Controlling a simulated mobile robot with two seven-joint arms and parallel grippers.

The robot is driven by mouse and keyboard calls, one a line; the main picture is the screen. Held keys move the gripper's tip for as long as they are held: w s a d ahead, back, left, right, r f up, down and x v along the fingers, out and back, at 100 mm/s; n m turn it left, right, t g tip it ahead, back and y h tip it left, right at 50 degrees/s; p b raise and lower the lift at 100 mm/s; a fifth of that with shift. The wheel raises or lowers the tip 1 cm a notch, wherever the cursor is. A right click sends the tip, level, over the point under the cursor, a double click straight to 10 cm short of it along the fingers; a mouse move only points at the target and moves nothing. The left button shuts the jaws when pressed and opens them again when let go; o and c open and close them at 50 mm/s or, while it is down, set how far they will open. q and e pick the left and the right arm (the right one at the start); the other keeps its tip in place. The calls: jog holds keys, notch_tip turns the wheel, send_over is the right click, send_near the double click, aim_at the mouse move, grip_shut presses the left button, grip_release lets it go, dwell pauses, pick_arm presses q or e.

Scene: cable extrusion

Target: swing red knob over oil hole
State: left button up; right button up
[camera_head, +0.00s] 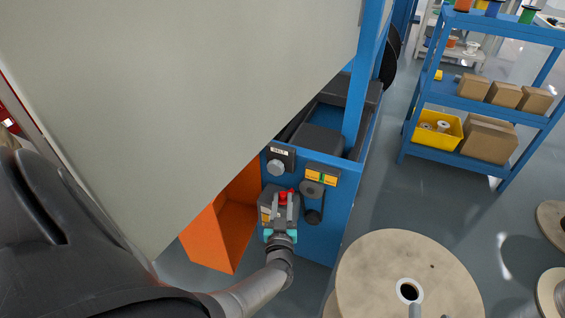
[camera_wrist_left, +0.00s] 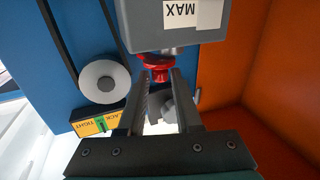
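The red knob (camera_head: 283,196) sits on top of a grey box (camera_head: 266,214) on the front of the blue machine. In the left wrist view the red knob (camera_wrist_left: 158,73) has a shiny red collar and meets the grey box (camera_wrist_left: 185,24), which is marked MAX. My left gripper (camera_head: 286,202) is at the knob. In the left wrist view the left gripper's fingers (camera_wrist_left: 157,88) stand apart, with the knob between or just beyond their tips. I cannot tell whether they touch it. The oil hole is not visible. My right gripper is out of view.
A BELT dial (camera_head: 275,168) and a belt tensioner with a yellow-green label (camera_head: 321,176) are close by on the blue panel. An orange bin (camera_head: 228,228) is left of the box. A wooden reel (camera_head: 405,270) stands at front right. A pale panel (camera_head: 180,90) hangs above.

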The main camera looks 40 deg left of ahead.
pick_arm(q)
grip_shut()
jog(key=shift+s+a+m+t+h, duration=0.1)
jog(key=shift+a+m+t+h, duration=0.45)
jog(key=shift+m+h, duration=0.3)
jog(key=shift+a+m+t+h, duration=0.25)
jog(key=shift+m+t+h, duration=0.25)
jog(key=shift+h, duration=0.4)
jog(key=shift+a+m+t+h, duration=0.3)
jog(key=shift+m+h, duration=0.25)
jog(key=shift+h, duration=0.3)
jog(key=shift+o, duration=2.2)
grip_release()
